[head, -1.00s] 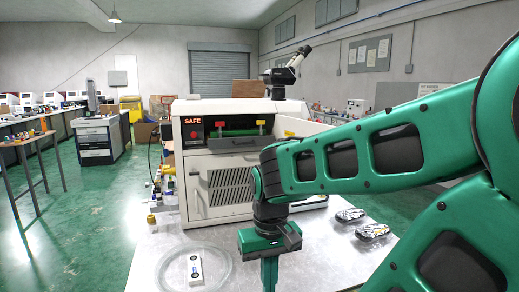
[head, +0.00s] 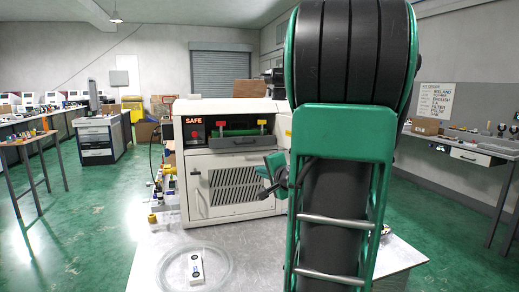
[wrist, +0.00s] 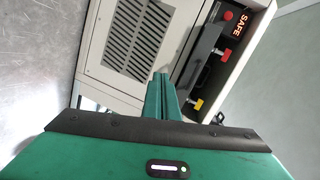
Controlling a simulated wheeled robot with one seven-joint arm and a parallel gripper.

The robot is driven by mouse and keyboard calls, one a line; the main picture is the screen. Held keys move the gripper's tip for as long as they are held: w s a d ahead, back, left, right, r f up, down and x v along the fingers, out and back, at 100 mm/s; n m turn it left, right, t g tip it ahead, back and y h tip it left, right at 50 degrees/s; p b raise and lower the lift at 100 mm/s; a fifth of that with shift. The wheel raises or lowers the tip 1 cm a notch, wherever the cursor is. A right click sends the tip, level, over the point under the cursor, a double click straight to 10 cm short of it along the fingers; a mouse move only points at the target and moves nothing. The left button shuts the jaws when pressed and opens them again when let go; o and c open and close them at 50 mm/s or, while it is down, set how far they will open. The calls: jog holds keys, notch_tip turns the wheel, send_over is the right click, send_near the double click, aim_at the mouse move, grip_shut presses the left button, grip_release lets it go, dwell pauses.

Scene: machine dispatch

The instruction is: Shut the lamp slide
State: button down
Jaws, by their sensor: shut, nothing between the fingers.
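The white machine (head: 198,196) stands on the table with a lit SAFE sign (head: 193,122). A dark drawer-like front, which looks like the lamp slide (head: 232,142), sits below its opening, with a red and a yellow knob above. I cannot tell how far it stands out. It also shows in the wrist view (wrist: 204,58), tilted, with a handle along it. My gripper (head: 264,171) is in front of the machine, lower and to the right of the slide. In the wrist view my gripper (wrist: 161,77) has its fingers together, empty, apart from the slide in the picture.
A clear ring (head: 160,270) with a small white block (head: 195,268) inside it lies on the table (head: 150,243) at the front left. Small bottles and fittings stand left of the machine. My arm hides the machine's right side and much of the table.

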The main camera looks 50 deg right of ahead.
jog(key=s+d+r+m+t+h, duration=0.1)
jog(key=s+d+r+m+h, duration=0.15)
jog(key=d+r+m, duration=0.2)
send_near(262, 144)
jog(key=shift+n+h, duration=0.25)
jog(key=shift+n, duration=0.1)
jog(key=x, duration=0.6)
jog(key=shift+w, duration=0.35)
jog(key=shift+x, duration=2.2)
